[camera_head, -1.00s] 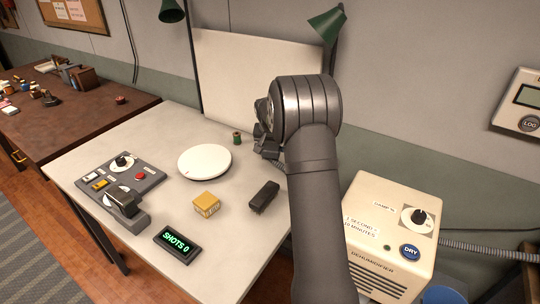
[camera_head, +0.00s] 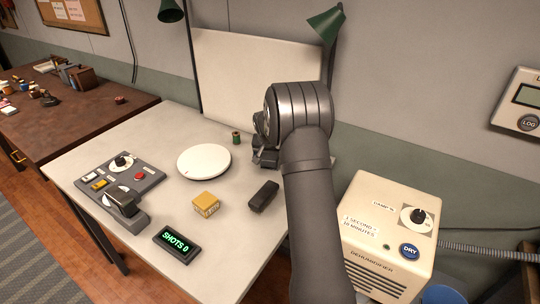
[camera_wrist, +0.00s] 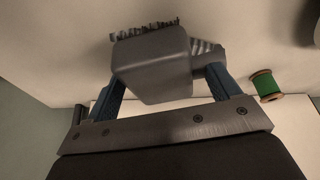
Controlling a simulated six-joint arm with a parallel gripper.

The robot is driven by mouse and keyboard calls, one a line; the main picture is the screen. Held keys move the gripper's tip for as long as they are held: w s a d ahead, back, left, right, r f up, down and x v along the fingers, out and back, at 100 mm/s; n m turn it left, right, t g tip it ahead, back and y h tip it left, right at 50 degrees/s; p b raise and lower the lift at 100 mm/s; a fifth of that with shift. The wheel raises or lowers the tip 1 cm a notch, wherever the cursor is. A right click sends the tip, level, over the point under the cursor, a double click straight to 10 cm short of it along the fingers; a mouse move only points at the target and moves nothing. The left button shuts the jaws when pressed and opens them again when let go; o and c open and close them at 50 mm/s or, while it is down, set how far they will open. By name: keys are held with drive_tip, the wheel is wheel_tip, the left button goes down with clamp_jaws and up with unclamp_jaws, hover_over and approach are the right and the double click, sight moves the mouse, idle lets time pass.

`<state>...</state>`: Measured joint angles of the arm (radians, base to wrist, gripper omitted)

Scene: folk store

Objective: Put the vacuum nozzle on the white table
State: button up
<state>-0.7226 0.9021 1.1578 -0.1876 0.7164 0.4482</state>
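The vacuum nozzle (camera_wrist: 152,68) is a grey block with a row of dark bristles along its far edge and a ribbed part at its right. It sits between the two blue fingers of my gripper (camera_wrist: 168,82), which appear closed on its sides. In the head view my gripper (camera_head: 264,157) is low over the back right of the white table (camera_head: 150,130), mostly hidden by my own arm. The nozzle cannot be made out clearly there. It is close to the tabletop, but I cannot tell whether it touches.
A green spool (camera_head: 236,137) stands just left of my gripper. A white round disc (camera_head: 204,161), yellow box (camera_head: 206,204), black block (camera_head: 263,196), control panel (camera_head: 121,178) and shots display (camera_head: 177,244) are on the table. A dehumidifier (camera_head: 390,235) stands at right.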

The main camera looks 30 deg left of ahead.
drive_tip(key=v, duration=1.2)
drive_tip(key=shift+r, duration=0.2)
drive_tip(key=x, duration=1.2)
drive_tip(key=shift+f, duration=0.1)
wheel_tip(320, 180, up, 2)
drive_tip(key=shift+r, duration=0.7)
